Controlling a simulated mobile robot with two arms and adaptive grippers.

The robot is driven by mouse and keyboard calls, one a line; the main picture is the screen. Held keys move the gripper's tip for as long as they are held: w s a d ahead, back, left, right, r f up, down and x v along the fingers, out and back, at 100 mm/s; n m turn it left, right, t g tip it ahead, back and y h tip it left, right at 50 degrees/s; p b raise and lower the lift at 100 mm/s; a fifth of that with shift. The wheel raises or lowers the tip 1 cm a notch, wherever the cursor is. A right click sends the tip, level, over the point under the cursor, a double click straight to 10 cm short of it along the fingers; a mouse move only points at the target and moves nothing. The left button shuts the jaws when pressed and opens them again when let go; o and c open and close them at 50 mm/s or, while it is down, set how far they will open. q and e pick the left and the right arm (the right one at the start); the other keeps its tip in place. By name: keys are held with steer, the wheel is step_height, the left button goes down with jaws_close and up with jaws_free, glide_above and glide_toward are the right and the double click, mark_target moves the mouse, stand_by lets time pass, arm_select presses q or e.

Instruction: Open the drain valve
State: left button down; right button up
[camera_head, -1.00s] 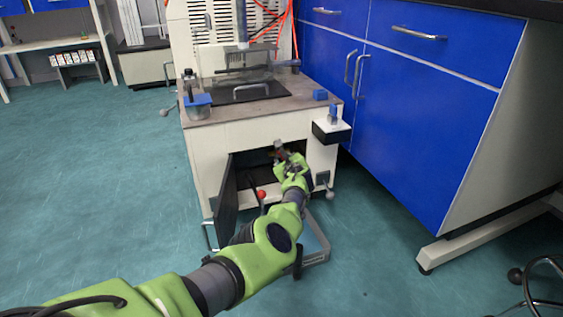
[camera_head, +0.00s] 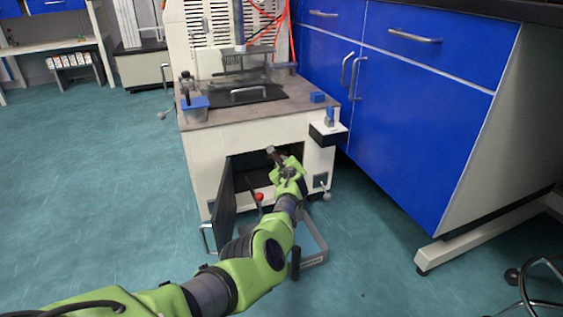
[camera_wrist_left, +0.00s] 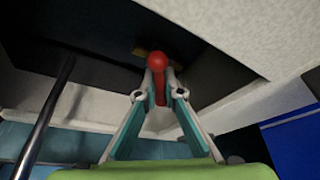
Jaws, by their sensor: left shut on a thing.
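My left gripper (camera_head: 275,156) reaches into the open lower compartment of the rheometer (camera_head: 240,143). In the left wrist view, its two fingers (camera_wrist_left: 162,88) are shut on a red handle (camera_wrist_left: 161,88), which shows between them. A red ball (camera_wrist_left: 157,62) is at the fingertips, and a small yellowish part (camera_wrist_left: 140,52) lies behind it. I take the red handle to be the drain valve's. In the head view my gripper hides it. My right gripper is in neither view.
The compartment door (camera_head: 229,192) stands open left of my arm. A red knob (camera_head: 259,197) shows between door and arm. A grey frame (camera_head: 313,245) is on the floor below. Blue cabinets (camera_head: 420,130) stand to the right. The floor at left is clear.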

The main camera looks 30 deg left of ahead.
arm_select(q)
steer(key=shift+f+n+t, duration=0.15)
steer(key=shift+n+t, duration=0.15)
steer(key=shift+n, duration=0.2)
steer(key=shift+f+n+t+h+b, duration=0.15)
steer(key=shift+n+t+h+b, duration=0.15)
steer(key=shift+n+t+b, duration=0.15)
steer(key=n+t+b, duration=0.1)
steer(key=n+b, duration=0.2)
steer(key=b, duration=0.1)
steer(key=shift+f, duration=0.15)
steer(key=shift+n+t+b, duration=0.55)
steer(key=shift+n+b, duration=0.2)
steer(key=shift+b, duration=0.1)
steer(key=shift+r+n+t, duration=0.25)
steer(key=shift+n+t, duration=0.05)
steer(key=shift+n, duration=0.4)
steer(key=shift+n+b, duration=0.35)
steer(key=shift+n, duration=0.35)
steer(key=shift+a, duration=0.1)
